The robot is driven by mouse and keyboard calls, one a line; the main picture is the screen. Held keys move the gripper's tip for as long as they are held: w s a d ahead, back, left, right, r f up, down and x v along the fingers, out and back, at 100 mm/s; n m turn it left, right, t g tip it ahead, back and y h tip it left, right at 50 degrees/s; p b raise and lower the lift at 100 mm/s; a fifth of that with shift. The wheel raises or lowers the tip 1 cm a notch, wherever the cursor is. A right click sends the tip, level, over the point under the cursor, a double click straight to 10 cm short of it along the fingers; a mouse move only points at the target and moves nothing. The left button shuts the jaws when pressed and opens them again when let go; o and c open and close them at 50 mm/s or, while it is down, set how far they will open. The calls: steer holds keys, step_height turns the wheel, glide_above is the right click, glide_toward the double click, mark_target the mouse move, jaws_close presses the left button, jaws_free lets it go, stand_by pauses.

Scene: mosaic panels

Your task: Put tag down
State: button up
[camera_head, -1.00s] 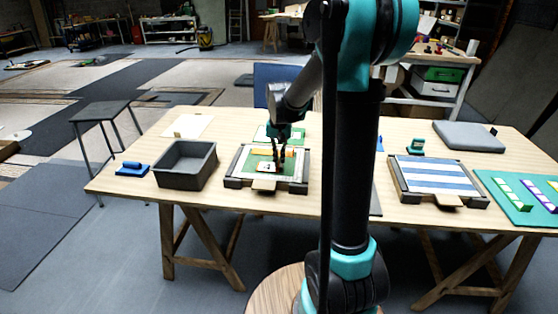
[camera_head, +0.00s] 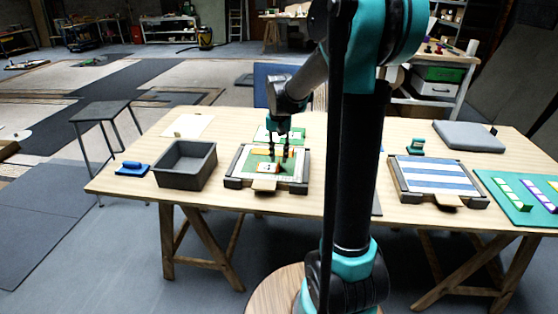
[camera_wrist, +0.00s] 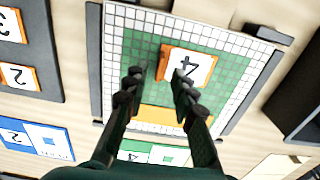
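The tag (camera_head: 268,168), a white tile with an orange frame and a black 4, lies on the green mosaic panel (camera_head: 245,178) with a white grid border. My gripper (camera_head: 279,156) is above the panel. An orange strip (camera_wrist: 175,118) also lies on the panel.
A blue-and-white striped panel (camera_head: 440,176) and a teal board (camera_head: 518,200) lie to the right. A dark board with orange tags (camera_wrist: 22,76) shows in the wrist view.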

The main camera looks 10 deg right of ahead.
step_height(320, 180, up, 10)
steer(key=shift+f, duration=0.2)
